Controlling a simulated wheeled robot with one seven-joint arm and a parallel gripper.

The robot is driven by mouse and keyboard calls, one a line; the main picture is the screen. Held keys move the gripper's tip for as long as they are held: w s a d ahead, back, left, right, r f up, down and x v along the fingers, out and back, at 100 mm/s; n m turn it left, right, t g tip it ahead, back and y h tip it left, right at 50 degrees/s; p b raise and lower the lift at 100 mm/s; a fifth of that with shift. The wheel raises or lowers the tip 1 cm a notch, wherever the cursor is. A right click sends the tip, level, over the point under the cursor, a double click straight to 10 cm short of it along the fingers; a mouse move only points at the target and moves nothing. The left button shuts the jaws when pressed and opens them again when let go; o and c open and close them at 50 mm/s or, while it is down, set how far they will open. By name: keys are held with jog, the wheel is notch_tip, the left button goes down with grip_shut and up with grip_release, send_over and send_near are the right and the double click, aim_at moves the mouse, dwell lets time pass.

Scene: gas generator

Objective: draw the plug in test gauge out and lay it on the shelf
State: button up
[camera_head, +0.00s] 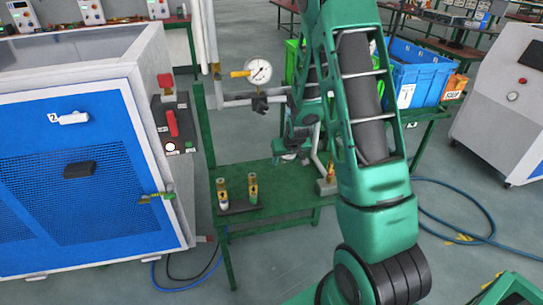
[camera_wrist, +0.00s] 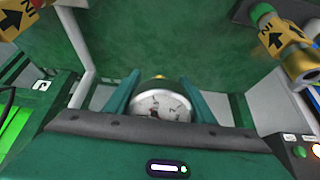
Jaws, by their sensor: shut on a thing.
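My gripper (camera_wrist: 159,90) is shut on a round gauge (camera_wrist: 160,106) with a white face, a dark rim and a brass-coloured top. It sits between the two green fingers in the wrist view. In the head view my gripper (camera_head: 298,140) hangs over the green shelf (camera_head: 275,178), and the held gauge is mostly hidden there. I cannot tell whether the gauge touches the shelf. Another white-faced gauge (camera_head: 258,72) is on the grey pipe above the shelf, left of my arm, beside a yellow handle.
Two brass fittings with yellow arrow tags (camera_head: 252,190) stand on a dark tray (camera_head: 238,208) at the shelf's front left. A small brass fitting (camera_head: 331,172) is on the right. The blue-fronted cabinet (camera_head: 70,190) is left; a blue crate (camera_head: 415,75) is behind right.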

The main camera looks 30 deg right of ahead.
jog(key=shift+s+d+f, duration=0.1)
jog(key=shift+d, duration=0.15)
jog(key=shift+d, duration=0.1)
jog(key=shift+s+f, duration=0.1)
jog(key=shift+f, duration=0.05)
jog(key=shift+s+f, duration=0.1)
jog(key=shift+f, duration=4.5)
jog(key=o, duration=1.6)
